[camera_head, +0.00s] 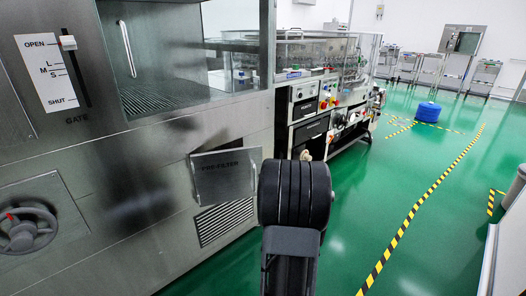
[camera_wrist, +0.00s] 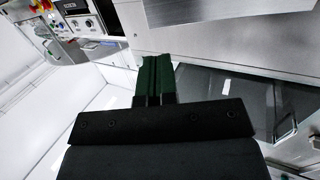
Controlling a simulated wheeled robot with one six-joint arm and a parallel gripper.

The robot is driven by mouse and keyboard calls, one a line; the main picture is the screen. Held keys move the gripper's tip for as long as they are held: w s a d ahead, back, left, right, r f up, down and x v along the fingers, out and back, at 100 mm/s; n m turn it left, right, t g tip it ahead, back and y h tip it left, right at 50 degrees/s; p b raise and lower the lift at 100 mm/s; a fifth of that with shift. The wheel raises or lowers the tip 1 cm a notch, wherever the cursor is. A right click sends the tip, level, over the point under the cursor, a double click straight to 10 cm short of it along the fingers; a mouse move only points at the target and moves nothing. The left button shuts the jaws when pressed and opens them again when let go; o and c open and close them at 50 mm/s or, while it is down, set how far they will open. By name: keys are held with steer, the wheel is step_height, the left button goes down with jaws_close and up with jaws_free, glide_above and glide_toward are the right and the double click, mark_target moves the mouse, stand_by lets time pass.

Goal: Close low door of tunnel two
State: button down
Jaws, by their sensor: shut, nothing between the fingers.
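A small low metal door (camera_head: 225,178) marked PRE-FILTER is on the front of the steel washer in the head view. It looks tilted out from the washer's front, with its edge standing off, above a slatted vent (camera_head: 225,221). I cannot tell which tunnel it belongs to. My gripper (camera_wrist: 155,62) shows in the wrist view with its dark green fingers together and nothing between them. Its fingers lie in front of a pale metal panel. In the head view my black arm link covers the area right of the door, and my fingers are hidden.
The washer's front carries a gate lever (camera_head: 68,43) with an OPEN/SHUT scale and a handwheel (camera_head: 27,229). A bench with controls (camera_head: 330,105) stands behind my arm. The green floor (camera_head: 375,205) at right is open, with yellow-black tape and a blue round object (camera_head: 428,111).

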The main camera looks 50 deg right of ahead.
mark_target(261, 150)
steer(key=shift+t+h, duration=0.3)
steer(key=shift+t, duration=0.2)
steer(key=b+x, duration=0.1)
steer(key=x, duration=0.3)
steer(key=d+b+x, duration=0.1)
steer(key=x, duration=0.3)
steer(key=s+d+b+x, duration=0.1)
steer(key=x, duration=0.3)
steer(key=shift+x, duration=0.85)
steer(key=shift+r, duration=0.15)
